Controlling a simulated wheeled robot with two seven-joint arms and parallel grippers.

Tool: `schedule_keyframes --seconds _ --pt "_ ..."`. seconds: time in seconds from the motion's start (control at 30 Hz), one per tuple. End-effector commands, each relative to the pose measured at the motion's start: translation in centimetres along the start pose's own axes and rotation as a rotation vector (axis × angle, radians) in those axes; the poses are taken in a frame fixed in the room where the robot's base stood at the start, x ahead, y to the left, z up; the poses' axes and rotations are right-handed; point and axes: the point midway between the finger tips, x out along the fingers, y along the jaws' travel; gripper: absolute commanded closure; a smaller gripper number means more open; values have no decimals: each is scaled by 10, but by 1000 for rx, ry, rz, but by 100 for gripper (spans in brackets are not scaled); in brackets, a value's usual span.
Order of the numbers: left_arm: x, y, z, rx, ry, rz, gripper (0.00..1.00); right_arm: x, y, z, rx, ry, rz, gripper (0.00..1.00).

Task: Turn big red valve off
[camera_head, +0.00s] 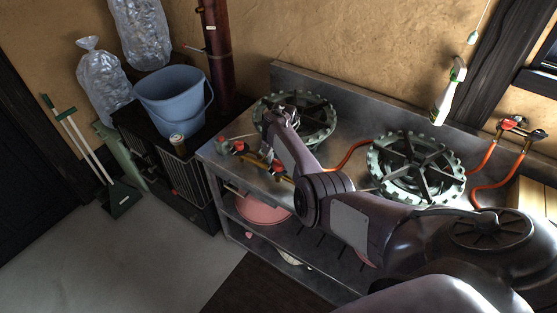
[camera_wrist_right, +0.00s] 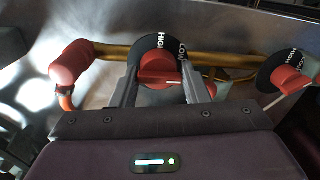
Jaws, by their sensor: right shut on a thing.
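In the right wrist view, a red valve knob (camera_wrist_right: 158,66) stands on a black dial marked HIGH and LOW, on a brass pipe (camera_wrist_right: 225,59). My right gripper (camera_wrist_right: 160,78) is shut on this knob, one grey finger on each side. A second red knob (camera_wrist_right: 289,79) on a similar dial is at the right, clear of the fingers. In the head view, my right arm reaches across the stove front. Red knobs show left of it (camera_head: 238,146) and beside it (camera_head: 277,167); the contact between fingers and knob is not clear there. My left gripper is out of view.
A metal stove bench (camera_head: 350,150) carries a left burner (camera_head: 318,112) and a right burner (camera_head: 417,168). An orange hose (camera_head: 345,157) runs between them. A blue bucket (camera_head: 172,100) stands at left. A red pipe end (camera_wrist_right: 70,65) sits left of the fingers. Grey floor is clear at lower left.

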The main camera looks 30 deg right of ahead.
Motion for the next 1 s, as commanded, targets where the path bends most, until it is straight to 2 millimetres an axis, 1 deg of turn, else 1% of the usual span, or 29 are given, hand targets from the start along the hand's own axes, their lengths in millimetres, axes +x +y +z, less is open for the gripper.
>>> schedule_keyframes --seconds 0.03,0.3,0.33,0.43,0.67,0.77,0.87,1.0 --pt "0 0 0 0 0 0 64 2 2 0 7 -1 4 81" --pt "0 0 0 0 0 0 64 2 3 0 8 -2 4 81" --pt "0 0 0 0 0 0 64 2 3 0 8 -2 4 55" --pt "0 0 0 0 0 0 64 2 2 0 7 -2 4 42" --pt "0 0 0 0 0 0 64 1 1 0 4 -1 2 41" --pt "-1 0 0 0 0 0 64 -3 1 0 4 0 2 41" --pt "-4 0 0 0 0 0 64 -16 1 -1 5 2 2 41" --pt "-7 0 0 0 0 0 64 -40 2 -2 5 2 2 41"
